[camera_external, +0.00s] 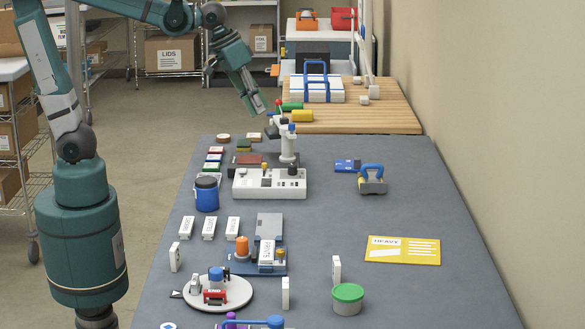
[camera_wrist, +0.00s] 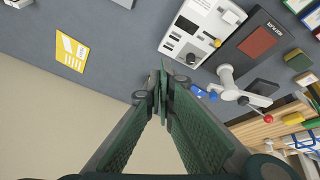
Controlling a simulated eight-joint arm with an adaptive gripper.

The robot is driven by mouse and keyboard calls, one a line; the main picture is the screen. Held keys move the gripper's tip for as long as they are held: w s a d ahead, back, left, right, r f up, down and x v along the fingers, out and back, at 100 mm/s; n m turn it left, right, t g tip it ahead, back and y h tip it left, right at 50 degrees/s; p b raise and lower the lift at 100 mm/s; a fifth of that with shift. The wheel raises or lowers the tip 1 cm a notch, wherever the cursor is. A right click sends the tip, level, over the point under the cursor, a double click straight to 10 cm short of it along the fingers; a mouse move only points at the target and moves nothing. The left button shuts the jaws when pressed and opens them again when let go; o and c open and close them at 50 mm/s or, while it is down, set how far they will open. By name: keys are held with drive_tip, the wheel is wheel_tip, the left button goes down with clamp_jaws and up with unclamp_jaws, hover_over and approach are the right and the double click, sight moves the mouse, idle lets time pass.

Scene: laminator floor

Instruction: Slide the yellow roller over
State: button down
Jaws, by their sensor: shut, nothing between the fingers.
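A yellow cylinder (camera_external: 302,116), which looks like the yellow roller, lies on the wooden worktop beside a green one (camera_external: 291,106). A yellow piece, likely the same cylinder, shows at the right of the wrist view (camera_wrist: 293,118). My gripper (camera_external: 262,110) is shut and empty. In the external view it appears left of the cylinders, above the far end of the grey table; its height is hard to judge. In the wrist view the fingertips (camera_wrist: 163,90) meet with nothing between them.
A white machine with a grey post (camera_external: 288,145) and red-knobbed lever stands near my gripper. A blue-handled tool (camera_external: 371,182) and a yellow HEAVY card (camera_external: 402,249) lie on the grey table (camera_external: 400,300). A white case with blue handles (camera_external: 316,90) sits behind the cylinders. The table's right side is mostly clear.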

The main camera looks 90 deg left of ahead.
drive_tip(key=w+a+f+n+g+p, duration=0.1)
drive_tip(key=w+a+n+p, duration=0.2)
drive_tip(key=w, duration=0.7)
drive_tip(key=w+a+f+n+g+p, duration=0.1)
drive_tip(key=w+a+n, duration=0.2)
drive_tip(key=w+a, duration=0.55)
drive_tip(key=w+a+f+n+g+p, duration=0.1)
drive_tip(key=w+a+f+n+p, duration=0.1)
drive_tip(key=w+f, duration=0.5)
drive_tip(key=w+a+f+n+g+p, duration=0.2)
drive_tip(key=w+a+f+n, duration=0.2)
drive_tip(key=w+a+f, duration=0.2)
drive_tip(key=w+f, duration=0.2)
drive_tip(key=w, duration=0.2)
drive_tip(key=shift+n, duration=0.3)
drive_tip(key=shift+f, duration=0.2)
